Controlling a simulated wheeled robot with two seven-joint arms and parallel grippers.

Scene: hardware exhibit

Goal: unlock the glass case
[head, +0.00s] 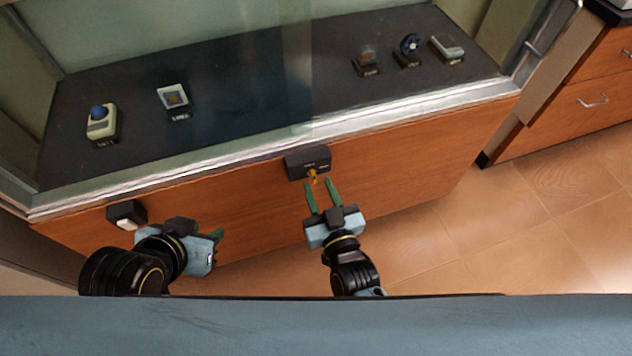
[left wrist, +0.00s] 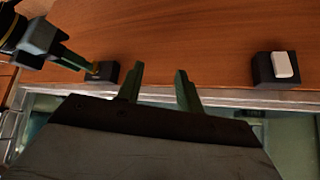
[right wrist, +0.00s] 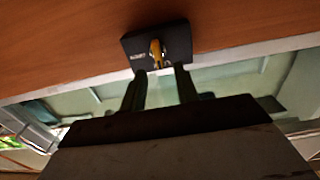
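The glass case (head: 420,100) has a wooden front panel. A black lock box (head: 308,162) is mounted on the panel just under the metal rim. A yellow key (head: 313,175) sticks out of it; the key (right wrist: 157,52) and lock box (right wrist: 175,36) also show in the right wrist view. My right gripper (head: 318,184) is open and empty. Its fingertips are just short of the key, one to each side of its line. My left gripper (head: 219,235) is open in the left wrist view (left wrist: 158,78), with nothing between its fingers, in front of the panel.
A black box with a white button (head: 127,214) is on the panel left of my left gripper. Several small exhibits stand on the dark shelf inside the case, such as a blue-topped device (head: 101,122). Wooden drawers (head: 585,105) stand at right. The floor (head: 540,225) there is clear.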

